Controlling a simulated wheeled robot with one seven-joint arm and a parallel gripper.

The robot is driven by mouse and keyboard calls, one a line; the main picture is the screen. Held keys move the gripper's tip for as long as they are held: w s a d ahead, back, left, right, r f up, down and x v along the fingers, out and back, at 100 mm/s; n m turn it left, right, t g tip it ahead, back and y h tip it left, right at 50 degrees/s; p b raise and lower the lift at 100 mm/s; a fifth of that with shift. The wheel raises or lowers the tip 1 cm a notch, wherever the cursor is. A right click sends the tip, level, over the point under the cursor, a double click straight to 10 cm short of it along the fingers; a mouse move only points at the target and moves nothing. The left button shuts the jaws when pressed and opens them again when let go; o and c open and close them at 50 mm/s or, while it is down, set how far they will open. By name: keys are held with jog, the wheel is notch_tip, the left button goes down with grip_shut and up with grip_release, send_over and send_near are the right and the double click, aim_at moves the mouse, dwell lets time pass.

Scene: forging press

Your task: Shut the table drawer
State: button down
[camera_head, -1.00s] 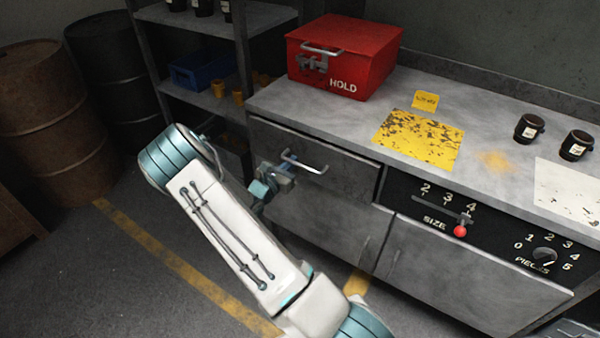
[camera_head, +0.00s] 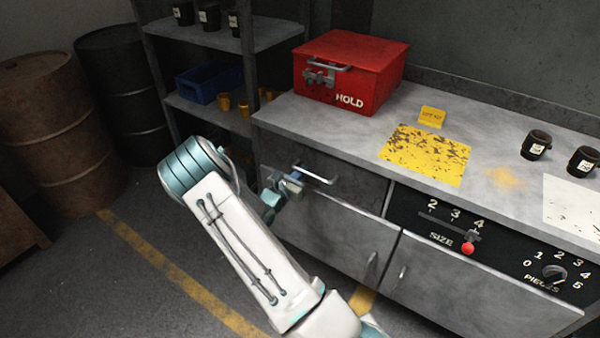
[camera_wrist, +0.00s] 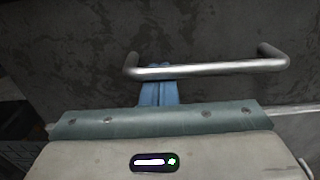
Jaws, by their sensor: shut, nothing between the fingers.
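The table drawer (camera_head: 358,188) is the grey front under the left part of the worktop. It looks about flush with the cabinet; a small gap cannot be ruled out. Its silver bar handle (camera_head: 318,176) also crosses the wrist view (camera_wrist: 215,68). My gripper (camera_head: 292,183) is at the left end of the handle, level with the drawer front. In the wrist view its blue fingers (camera_wrist: 158,90) are shut together and empty. The tips reach up to the left part of the bar, partly hidden by it. I cannot tell whether they touch the front.
The worktop (camera_head: 350,133) carries a red HOLD box (camera_head: 350,75), a yellow sheet (camera_head: 425,155) and dark mugs (camera_head: 536,145). A red-knobbed SIZE lever (camera_head: 467,247) is right of the drawer. A shelf rack (camera_head: 215,110) and barrels (camera_head: 60,125) stand left.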

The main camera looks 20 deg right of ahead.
jog(key=v, duration=1.4)
jog(key=s+d+r+m+g+y+p, duration=0.4)
jog(key=s+r+m+g, duration=0.6)
jog(key=s+r+m, duration=0.35)
jog(key=s+a+r+m+t+y+p, duration=0.3)
jog(key=s+a+r+m+y, duration=0.7)
jog(key=r, duration=0.4)
jog(key=s+m+y+p, duration=0.1)
jog(key=s, duration=0.1)
jog(key=shift+s+r+t, duration=0.3)
jog(key=shift+s, duration=0.1)
